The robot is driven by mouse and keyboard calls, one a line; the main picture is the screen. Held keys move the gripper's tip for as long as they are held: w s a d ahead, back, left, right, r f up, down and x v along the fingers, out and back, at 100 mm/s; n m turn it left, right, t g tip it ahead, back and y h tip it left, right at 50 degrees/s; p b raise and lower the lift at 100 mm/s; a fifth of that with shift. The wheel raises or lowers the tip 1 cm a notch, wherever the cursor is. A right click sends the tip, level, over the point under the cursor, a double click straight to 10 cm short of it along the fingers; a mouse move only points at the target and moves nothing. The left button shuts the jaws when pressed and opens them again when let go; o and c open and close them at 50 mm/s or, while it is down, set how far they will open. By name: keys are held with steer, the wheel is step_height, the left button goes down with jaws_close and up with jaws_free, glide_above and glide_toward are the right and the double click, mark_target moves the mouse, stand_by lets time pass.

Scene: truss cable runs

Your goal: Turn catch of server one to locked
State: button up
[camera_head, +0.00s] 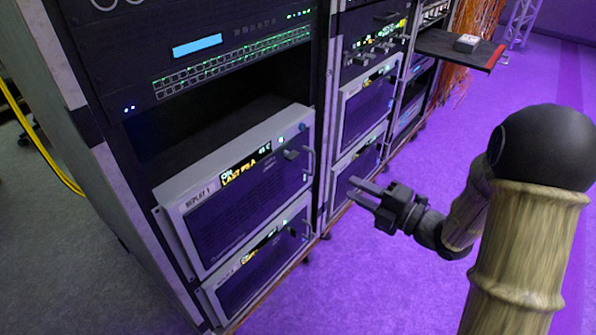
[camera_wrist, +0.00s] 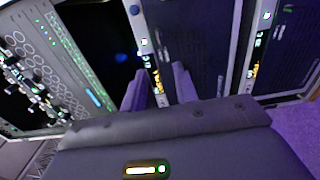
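The grey server labelled "REPLAY 1" (camera_head: 245,190) sits in the near left rack, with a lit display reading "ON" at its top. A small dark catch lever (camera_head: 291,154) sticks out at its upper right, beside the handle; its exact angle is hard to read. My gripper (camera_head: 362,192) is to the right of this server in the head view, apart from it, fingers pointing left toward the racks. In the wrist view my gripper (camera_wrist: 160,85) has its two fingers spread with nothing between them, and a server front (camera_wrist: 190,35) shows beyond. I cannot make out the catch there.
A similar server (camera_head: 265,270) sits directly below. More servers (camera_head: 368,105) fill the rack to the right, close behind my fingers. The purple-lit floor (camera_head: 400,285) before the racks is clear.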

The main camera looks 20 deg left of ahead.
mark_target(296, 158)
steer(key=shift+a+r, duration=0.1)
steer(key=b+x, duration=0.4)
steer(key=x, duration=1.3)
steer(key=shift+w+a, duration=0.1)
steer(key=shift+w, duration=0.05)
jaws_close()
